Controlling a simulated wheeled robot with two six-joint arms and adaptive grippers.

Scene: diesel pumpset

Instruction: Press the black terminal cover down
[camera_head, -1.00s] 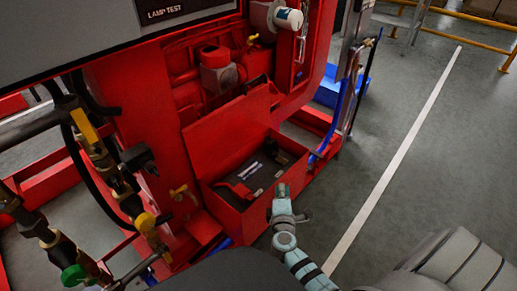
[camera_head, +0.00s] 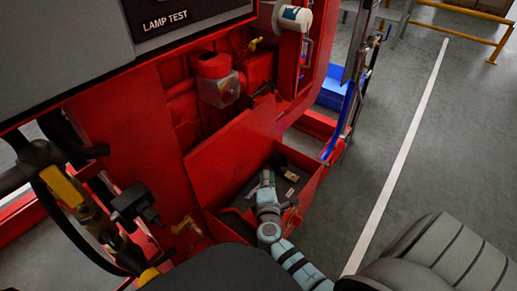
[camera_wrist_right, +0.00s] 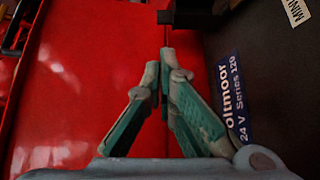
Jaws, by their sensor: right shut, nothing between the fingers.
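The black battery (camera_head: 247,198) sits in the open red box (camera_head: 310,189). A black raised piece, apparently the terminal cover (camera_wrist_right: 190,15), shows at the top of the right wrist view and is partly cut off. Whether it is raised or seated is unclear. My right gripper (camera_head: 266,178) reaches over the box from below in the head view. In the right wrist view its fingertips (camera_wrist_right: 167,52) are together and empty, just short of the black piece. I cannot tell whether they touch it. The gripper and arm hide part of the battery. My left gripper is out of view.
The red lid (camera_head: 235,150) stands open at the box's left side. The red engine block (camera_head: 217,85) is behind it. A blue label (camera_wrist_right: 236,100) lies beside the fingers.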

